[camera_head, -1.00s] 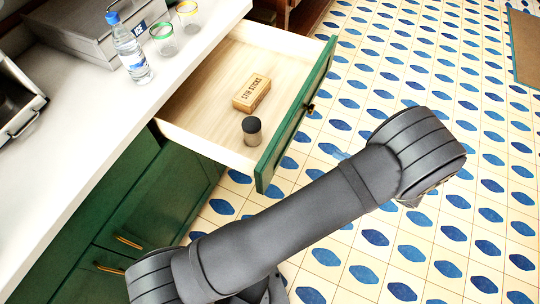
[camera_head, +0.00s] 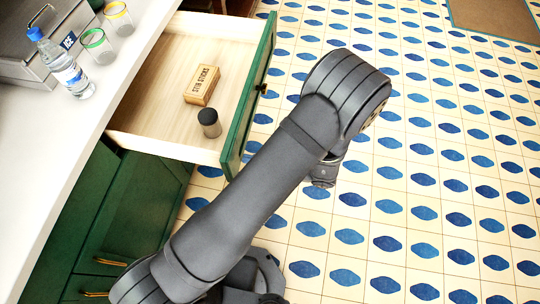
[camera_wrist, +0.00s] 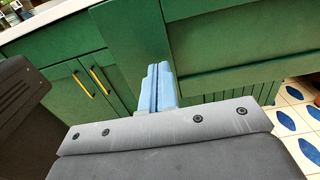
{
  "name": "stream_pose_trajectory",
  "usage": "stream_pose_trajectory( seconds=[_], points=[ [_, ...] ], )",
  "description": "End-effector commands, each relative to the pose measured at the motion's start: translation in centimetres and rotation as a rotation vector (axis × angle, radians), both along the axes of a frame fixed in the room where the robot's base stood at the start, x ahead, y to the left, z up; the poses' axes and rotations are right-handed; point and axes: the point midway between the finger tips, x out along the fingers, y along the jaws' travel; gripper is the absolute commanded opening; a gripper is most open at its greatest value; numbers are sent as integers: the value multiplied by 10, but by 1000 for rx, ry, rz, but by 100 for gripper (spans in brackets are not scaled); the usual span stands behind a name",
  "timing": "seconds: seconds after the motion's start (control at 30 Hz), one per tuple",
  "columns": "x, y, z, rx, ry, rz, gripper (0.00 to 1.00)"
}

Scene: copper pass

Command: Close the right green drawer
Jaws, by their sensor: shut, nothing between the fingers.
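A wide green panel (camera_wrist: 240,45), which looks like the drawer front, spans the upper right there. I cannot tell if the fingers touch it. In the head view my fingers are hidden behind my arm.
A white counter (camera_head: 60,150) runs along the left, with a water bottle (camera_head: 62,65), two glasses (camera_head: 98,46) and a grey case (camera_head: 45,40). Closed cabinet doors with brass handles (camera_wrist: 92,80) are below. The patterned tile floor (camera_head: 430,150) at right is clear.

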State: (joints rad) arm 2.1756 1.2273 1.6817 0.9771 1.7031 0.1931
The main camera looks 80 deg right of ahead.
Motion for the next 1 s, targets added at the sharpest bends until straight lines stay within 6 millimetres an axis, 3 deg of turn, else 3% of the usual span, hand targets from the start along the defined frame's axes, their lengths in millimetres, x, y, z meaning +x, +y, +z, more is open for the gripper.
stream_pose_trajectory(
  seconds=[0.2, 0.73, 0.87, 1.0],
  points=[
    [18, 0, 0, -1, 1, 0, 0],
    [25, 0, 0, 0, 0, 0, 0],
    [39, 0, 0, 1, 1, 2, 0],
    [66, 0, 0, 1, 0, 4, 0]
  ],
)
